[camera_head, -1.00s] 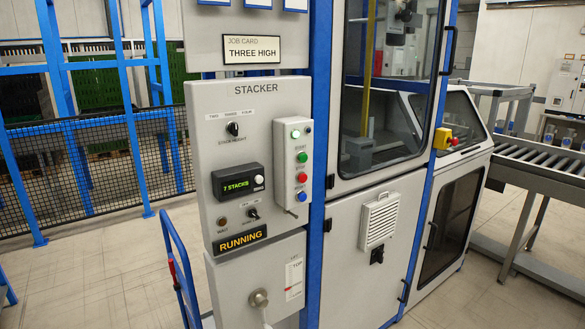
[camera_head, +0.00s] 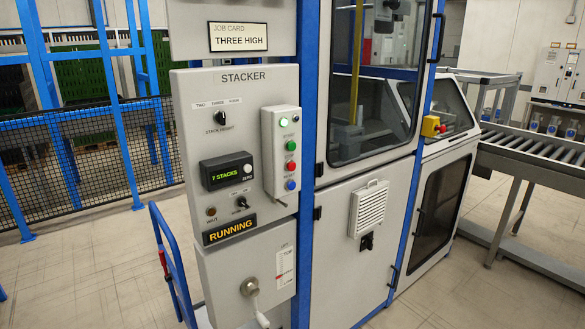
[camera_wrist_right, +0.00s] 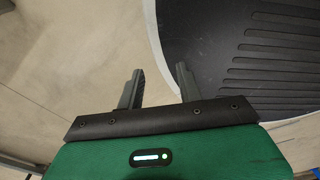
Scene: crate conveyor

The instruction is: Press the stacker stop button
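The stacker panel (camera_head: 190,130) stands upright in the head view, with a grey button box (camera_head: 270,180) on its right side. The red stop button (camera_head: 291,165) sits between a green button (camera_head: 291,145) above and a blue button (camera_head: 291,185) below. The display (camera_head: 226,172) reads 7 STACKS and a sign (camera_head: 229,229) reads RUNNING. My right gripper (camera_wrist_right: 160,70) is open and empty in the right wrist view, over the floor. Neither gripper shows in the head view.
A blue-framed machine with a glazed door (camera_head: 375,100) stands right of the panel. A blue cart handle (camera_head: 170,255) stands at the panel's lower left. A roller conveyor (camera_head: 530,150) is at right. Mesh fencing (camera_head: 80,155) is at left. Floor in front is partly clear.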

